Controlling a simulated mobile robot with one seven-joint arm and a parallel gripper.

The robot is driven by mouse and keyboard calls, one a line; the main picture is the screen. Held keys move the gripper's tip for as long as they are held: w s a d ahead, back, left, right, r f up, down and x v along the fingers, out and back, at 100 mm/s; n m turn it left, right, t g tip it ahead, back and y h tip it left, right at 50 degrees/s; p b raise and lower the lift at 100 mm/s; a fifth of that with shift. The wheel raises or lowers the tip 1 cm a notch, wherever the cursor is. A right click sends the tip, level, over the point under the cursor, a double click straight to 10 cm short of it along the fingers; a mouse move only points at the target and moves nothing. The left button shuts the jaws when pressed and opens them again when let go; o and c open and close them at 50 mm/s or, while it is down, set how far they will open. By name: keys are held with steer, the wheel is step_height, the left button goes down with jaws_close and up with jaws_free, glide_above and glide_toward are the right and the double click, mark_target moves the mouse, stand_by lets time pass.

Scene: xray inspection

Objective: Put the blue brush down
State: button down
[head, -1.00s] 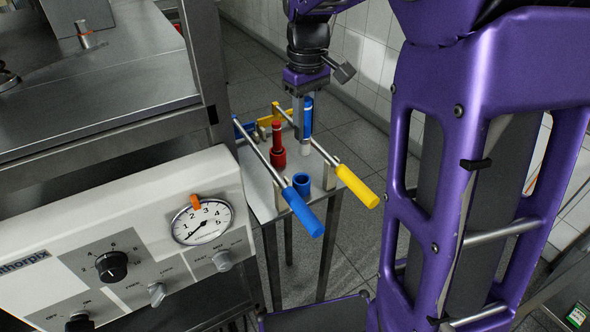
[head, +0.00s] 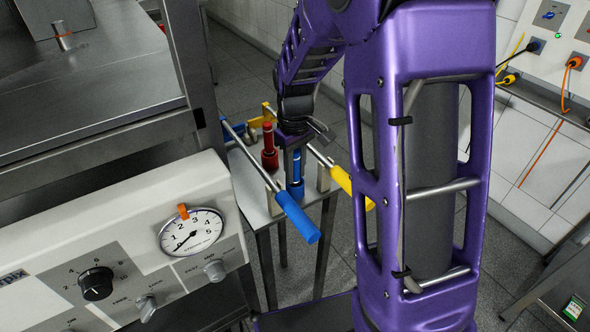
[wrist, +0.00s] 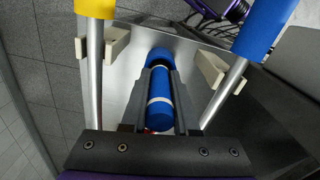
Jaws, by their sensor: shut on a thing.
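The blue brush (head: 297,164) stands about upright between the fingers of my gripper (head: 290,172). In the wrist view, the blue brush (wrist: 160,93) is a blue cylinder with pale bands, and the fingers of my gripper (wrist: 161,100) lie along both its sides. The blue holder cup (head: 296,189) is on the small metal table, directly below the brush. It also shows past the brush's far end in the wrist view (wrist: 159,55). The brush's lower end is at the cup, but how deep it sits inside is hidden.
A red brush in a red holder (head: 269,152) stands just left. Long rods with a blue handle (head: 297,217) and a yellow handle (head: 350,187) flank the cup closely. The machine's dial panel (head: 130,245) is at the front left.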

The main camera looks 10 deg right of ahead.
steer(key=shift+f, duration=0.2)
steer(key=c, duration=0.7)
jaws_free()
steer(key=shift+r, duration=0.1)
step_height(320, 180, up, 12)
steer(key=shift+r+p, duration=0.2)
steer(key=shift+p, duration=0.35)
